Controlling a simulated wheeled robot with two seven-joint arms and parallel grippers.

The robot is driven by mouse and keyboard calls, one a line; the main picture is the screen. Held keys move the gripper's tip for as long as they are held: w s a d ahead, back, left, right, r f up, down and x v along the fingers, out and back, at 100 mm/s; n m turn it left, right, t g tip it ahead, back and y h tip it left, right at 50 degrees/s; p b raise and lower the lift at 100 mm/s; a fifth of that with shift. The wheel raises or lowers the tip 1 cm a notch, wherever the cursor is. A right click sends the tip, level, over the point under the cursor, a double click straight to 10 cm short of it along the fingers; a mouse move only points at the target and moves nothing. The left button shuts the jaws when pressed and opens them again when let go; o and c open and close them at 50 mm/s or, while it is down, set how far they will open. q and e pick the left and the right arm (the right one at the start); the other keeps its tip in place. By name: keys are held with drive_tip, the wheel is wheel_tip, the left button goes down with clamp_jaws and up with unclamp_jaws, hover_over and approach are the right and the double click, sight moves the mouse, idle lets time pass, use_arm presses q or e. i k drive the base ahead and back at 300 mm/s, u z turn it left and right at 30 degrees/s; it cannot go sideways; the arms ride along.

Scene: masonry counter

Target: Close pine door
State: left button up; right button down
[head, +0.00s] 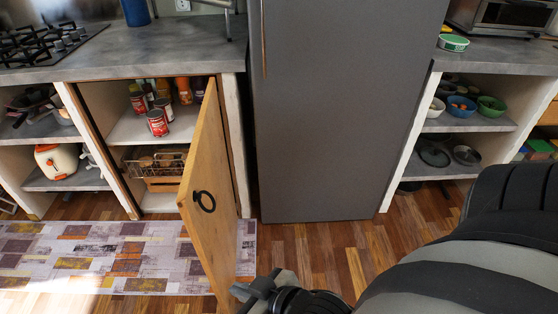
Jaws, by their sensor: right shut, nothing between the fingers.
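The pine door (207,175) stands open in the middle left of the head view, swung out from the cabinet below the counter. My right gripper (243,291) is at the bottom of the view, beside the lower free edge of the door. It is shut and holds nothing. I cannot tell whether it touches the door. My left gripper is not in view.
Inside the open cabinet, red cans (157,123) stand on a shelf (127,130) above a wire basket (172,161). A grey fridge (345,110) stands right of the cabinet. A patchwork rug (90,258) lies on the wooden floor. Open shelves (468,124) hold bowls at right.

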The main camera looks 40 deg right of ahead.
sight(205, 201)
drive_tip(key=z, duration=0.8)
drive_tip(key=i, duration=0.5)
drive_tip(key=u, duration=0.05)
drive_tip(key=k, duration=0.3)
drive_tip(key=u, duration=0.4)
drive_tip(key=i, duration=0.25)
drive_tip(key=z, duration=0.35)
